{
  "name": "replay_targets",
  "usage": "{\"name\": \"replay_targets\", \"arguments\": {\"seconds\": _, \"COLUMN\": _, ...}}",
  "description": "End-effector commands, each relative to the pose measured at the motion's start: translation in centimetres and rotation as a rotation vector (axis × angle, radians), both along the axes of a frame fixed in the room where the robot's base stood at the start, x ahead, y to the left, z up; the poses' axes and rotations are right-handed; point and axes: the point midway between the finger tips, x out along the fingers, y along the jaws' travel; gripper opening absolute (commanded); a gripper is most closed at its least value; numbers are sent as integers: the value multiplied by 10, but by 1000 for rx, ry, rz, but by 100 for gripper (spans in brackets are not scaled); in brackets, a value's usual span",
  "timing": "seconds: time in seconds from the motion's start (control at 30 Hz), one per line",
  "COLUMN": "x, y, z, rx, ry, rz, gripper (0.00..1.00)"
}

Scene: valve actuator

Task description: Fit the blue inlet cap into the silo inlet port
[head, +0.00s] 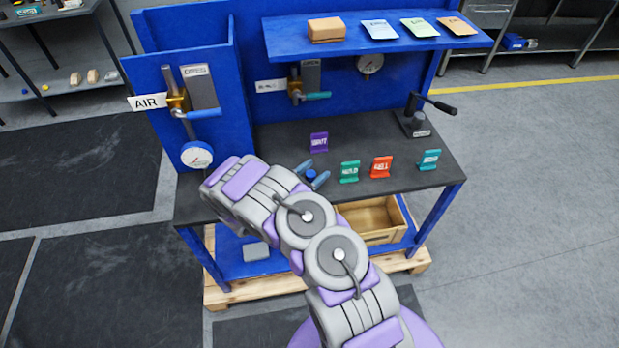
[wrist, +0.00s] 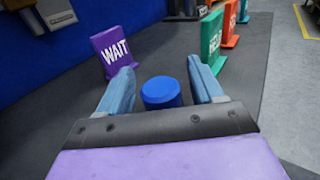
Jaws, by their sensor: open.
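The blue inlet cap (wrist: 160,92) is a short round blue piece on the dark bench top. It lies between the two open fingers of my gripper (wrist: 162,92) in the wrist view, with a gap on each side. In the head view the cap (head: 311,174) shows between the blue fingertips of my gripper (head: 312,175), partly hidden by my arm. I cannot make out a silo inlet port with certainty in either view.
A purple WAIT sign (wrist: 115,50) stands just beyond the left finger. A green sign (head: 349,171), a red sign (head: 381,166) and a teal sign (head: 429,160) stand to the right. A black lever (head: 436,102) is at the back right. A gauge (head: 197,155) is at left.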

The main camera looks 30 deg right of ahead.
Motion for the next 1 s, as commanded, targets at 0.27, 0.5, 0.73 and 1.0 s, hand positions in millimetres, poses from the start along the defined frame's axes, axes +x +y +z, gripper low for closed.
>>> {"name": "replay_targets", "arguments": {"seconds": 0.27, "x": 0, "y": 3, "z": 1, "rx": -3, "ry": 0, "rz": 1, "gripper": 60}}
{"name": "replay_targets", "arguments": {"seconds": 0.5, "x": 0, "y": 3, "z": 1, "rx": -3, "ry": 0, "rz": 0, "gripper": 37}}
{"name": "replay_targets", "arguments": {"seconds": 0.73, "x": 0, "y": 1, "z": 1, "rx": -1, "ry": 0, "rz": 0, "gripper": 15}}
{"name": "replay_targets", "arguments": {"seconds": 1.0, "x": 0, "y": 2, "z": 1, "rx": -3, "ry": 0, "rz": -1, "gripper": 10}}
